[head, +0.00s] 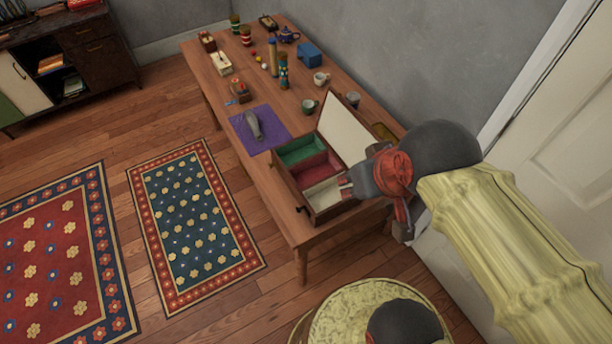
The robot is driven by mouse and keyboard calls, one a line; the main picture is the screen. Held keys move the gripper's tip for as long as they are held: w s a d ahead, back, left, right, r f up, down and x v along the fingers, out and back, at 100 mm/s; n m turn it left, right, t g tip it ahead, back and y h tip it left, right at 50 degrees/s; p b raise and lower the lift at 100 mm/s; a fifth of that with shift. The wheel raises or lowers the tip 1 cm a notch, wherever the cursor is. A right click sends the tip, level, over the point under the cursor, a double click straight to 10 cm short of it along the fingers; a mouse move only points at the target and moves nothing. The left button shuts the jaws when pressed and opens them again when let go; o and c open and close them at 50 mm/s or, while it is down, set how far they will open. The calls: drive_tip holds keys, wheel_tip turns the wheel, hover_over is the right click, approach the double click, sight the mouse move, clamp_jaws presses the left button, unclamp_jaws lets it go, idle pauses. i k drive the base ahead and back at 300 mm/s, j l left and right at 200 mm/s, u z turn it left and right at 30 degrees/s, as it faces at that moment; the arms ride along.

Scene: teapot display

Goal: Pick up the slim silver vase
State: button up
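A slim silver-grey vase (253,126) lies or leans on a purple cloth (277,122) on the long wooden table; I cannot tell which. It is small in this view, and nothing covers it. My gripper (374,207) is over the near right end of the table, beside the open box and well apart from the vase. Its fingers look spread, with nothing seen between them.
An open wooden box (293,189) with green and red compartments and a raised lid (345,134) stands between my gripper and the cloth. A mug (310,106), a patterned cylinder (283,72) and a blue box (309,55) stand farther back. A wall runs behind the table.

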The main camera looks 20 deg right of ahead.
sight(251, 120)
drive_tip(key=i+j, duration=0.15)
drive_tip(key=j, duration=0.25)
drive_tip(key=i+j+u, duration=0.1)
drive_tip(key=j, duration=0.3)
drive_tip(key=i+j, duration=0.15)
drive_tip(key=j, duration=0.25)
drive_tip(key=i+j+u, duration=0.1)
drive_tip(key=j, duration=0.25)
drive_tip(key=i+j, duration=0.2)
drive_tip(key=i, duration=0.15)
drive_tip(key=i+j+u, duration=0.15)
drive_tip(key=i, duration=0.2)
